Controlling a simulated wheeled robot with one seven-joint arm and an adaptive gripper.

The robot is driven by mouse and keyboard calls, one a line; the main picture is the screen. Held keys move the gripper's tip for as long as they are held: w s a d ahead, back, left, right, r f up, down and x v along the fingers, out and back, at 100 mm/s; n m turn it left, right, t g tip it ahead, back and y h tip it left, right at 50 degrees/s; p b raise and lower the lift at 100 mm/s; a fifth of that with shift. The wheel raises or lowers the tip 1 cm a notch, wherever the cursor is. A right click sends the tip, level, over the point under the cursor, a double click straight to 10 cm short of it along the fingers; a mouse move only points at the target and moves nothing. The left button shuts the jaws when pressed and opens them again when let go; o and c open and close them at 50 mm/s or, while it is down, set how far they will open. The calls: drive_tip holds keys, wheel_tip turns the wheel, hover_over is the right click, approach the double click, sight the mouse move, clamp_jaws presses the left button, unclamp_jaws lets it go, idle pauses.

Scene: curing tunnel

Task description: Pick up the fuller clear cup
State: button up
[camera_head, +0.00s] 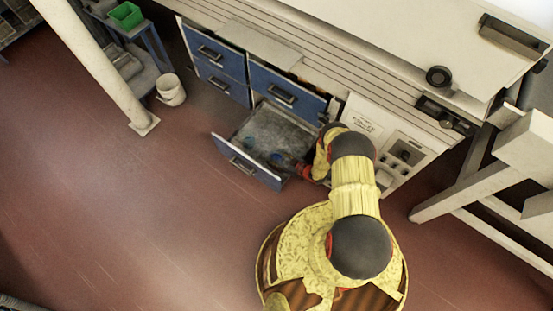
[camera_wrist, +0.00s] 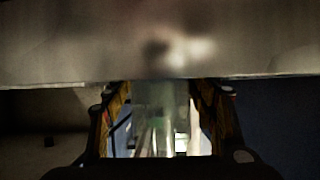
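A clear cup (camera_wrist: 158,115) stands between the two fingers of my gripper (camera_wrist: 160,95) in the wrist view. The fingers are spread about as wide as the cup, one on each side. I cannot tell whether they press on it. Its fill level is not readable. In the head view my gripper (camera_head: 288,164) is low inside an open blue drawer (camera_head: 247,167), near its right side. A small bluish, see-through shape (camera_head: 248,141), perhaps another cup, is in the drawer to the left. My arm hides part of the drawer's right side.
Shut blue drawers (camera_head: 222,85) are left of and above the open one. A control panel (camera_head: 400,152) is to the right. A pale surface (camera_wrist: 160,45) fills the top of the wrist view. A white bucket (camera_head: 170,90) stands on the open red floor (camera_head: 120,190).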

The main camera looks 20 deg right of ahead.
drive_tip(key=c, duration=0.9)
drive_tip(key=shift+o, duration=0.2)
drive_tip(key=shift+r, duration=0.1)
